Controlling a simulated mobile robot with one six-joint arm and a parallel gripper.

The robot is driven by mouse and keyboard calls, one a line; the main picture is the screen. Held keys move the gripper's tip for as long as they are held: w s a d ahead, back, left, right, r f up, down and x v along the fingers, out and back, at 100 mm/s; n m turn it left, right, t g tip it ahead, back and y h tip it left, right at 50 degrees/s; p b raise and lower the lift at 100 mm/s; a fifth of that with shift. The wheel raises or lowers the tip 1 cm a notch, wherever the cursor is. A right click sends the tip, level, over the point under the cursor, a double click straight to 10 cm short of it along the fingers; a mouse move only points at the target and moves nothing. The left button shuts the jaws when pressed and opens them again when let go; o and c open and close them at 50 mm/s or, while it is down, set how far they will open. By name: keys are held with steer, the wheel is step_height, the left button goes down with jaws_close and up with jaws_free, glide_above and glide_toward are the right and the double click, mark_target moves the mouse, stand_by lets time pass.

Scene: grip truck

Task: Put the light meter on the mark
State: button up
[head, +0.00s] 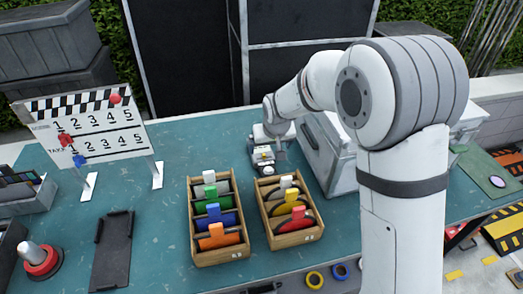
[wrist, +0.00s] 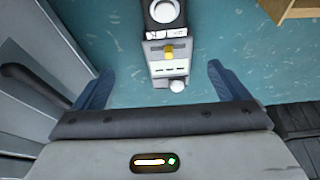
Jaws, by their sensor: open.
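A small grey device with a yellow knob and a white ball, which looks like the light meter (wrist: 168,66), lies on the teal table between and beyond my fingertips in the wrist view. Its far end is black with a white ring. In the head view the light meter (head: 264,156) is partly hidden under my arm's end. My gripper (wrist: 158,78) is open with the device apart from both fingers. In the head view my gripper (head: 276,132) is small and unclear. A green plate with a pale round spot (head: 497,181), possibly the mark, lies at the table's right.
Two wooden boxes (head: 219,258) of coloured tabs stand nearer on the table (head: 165,200). A grey case (head: 325,150) stands close right of my gripper.

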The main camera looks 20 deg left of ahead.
mark_target(263, 158)
steer(key=shift+w+a+f, duration=0.4)
steer(key=shift+a+f, duration=0.35)
steer(key=shift+w+a+p+x, duration=0.15)
steer(key=shift+p+x, duration=0.35)
steer(key=shift+x, duration=1.35)
steer(key=shift+w+a+p+x, duration=0.15)
steer(key=shift+p+x, duration=0.3)
steer(key=shift+x, duration=1.4)
steer(key=shift+r, duration=0.2)
steer(key=shift+c, duration=0.4)
steer(key=c, duration=1.2)
steer(key=shift+r, duration=0.15)
steer(key=shift+c, duration=0.6)
